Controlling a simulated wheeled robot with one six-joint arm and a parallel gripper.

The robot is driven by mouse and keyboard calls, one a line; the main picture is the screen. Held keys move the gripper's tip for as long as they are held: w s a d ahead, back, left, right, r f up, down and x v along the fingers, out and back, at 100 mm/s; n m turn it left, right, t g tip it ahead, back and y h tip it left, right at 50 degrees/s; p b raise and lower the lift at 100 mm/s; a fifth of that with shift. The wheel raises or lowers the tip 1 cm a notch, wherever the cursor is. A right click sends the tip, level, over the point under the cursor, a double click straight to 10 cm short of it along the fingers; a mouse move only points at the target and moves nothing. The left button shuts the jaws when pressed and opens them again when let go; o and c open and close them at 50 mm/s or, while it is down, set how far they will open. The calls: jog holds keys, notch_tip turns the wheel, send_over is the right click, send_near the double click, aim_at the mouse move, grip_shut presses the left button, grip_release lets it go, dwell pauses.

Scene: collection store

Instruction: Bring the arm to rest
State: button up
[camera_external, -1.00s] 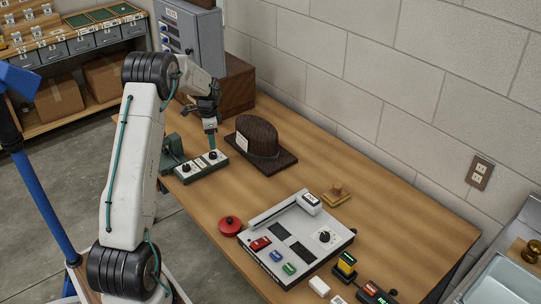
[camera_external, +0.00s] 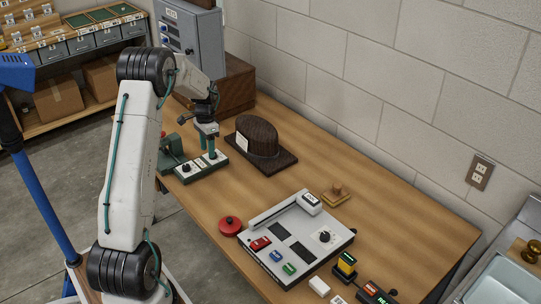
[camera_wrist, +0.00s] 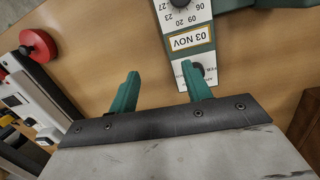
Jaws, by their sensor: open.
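My gripper (camera_external: 208,143) is above the far left part of the table, over a small green-edged panel (camera_external: 190,172) with dark knobs. In the wrist view its two green fingers (camera_wrist: 162,92) are spread apart with nothing held between them. My arm is bent, reaching over the table from the left.
A brown hat (camera_external: 257,137) on a dark base stands right of my gripper. A grey cabinet (camera_external: 192,45) stands behind. The table's middle (camera_external: 300,170) is clear.

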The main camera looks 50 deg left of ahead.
jog(key=s+d+r+n, duration=0.1)
jog(key=s+d+r, duration=0.2)
jog(key=d+r, duration=0.35)
jog(key=s+d+r+n, duration=0.1)
jog(key=s+d+r, duration=0.3)
jog(key=d, duration=0.6)
jog(key=s+d+r+n, duration=0.25)
jog(key=d+r, duration=0.25)
jog(key=d, duration=0.3)
jog(key=s+d+r+m+t, duration=0.1)
jog(key=s+d+r, duration=0.1)
jog(key=s+d, duration=0.6)
jog(key=s+d+r+m+t+y, duration=0.1)
jog(key=s+d+r+m, duration=0.1)
jog(key=s+d, duration=0.7)
jog(key=shift+s+d+r+t, duration=0.15)
jog(key=shift+s+r+t, duration=0.2)
jog(key=shift+r, duration=0.45)
jog(key=shift+m, duration=0.25)
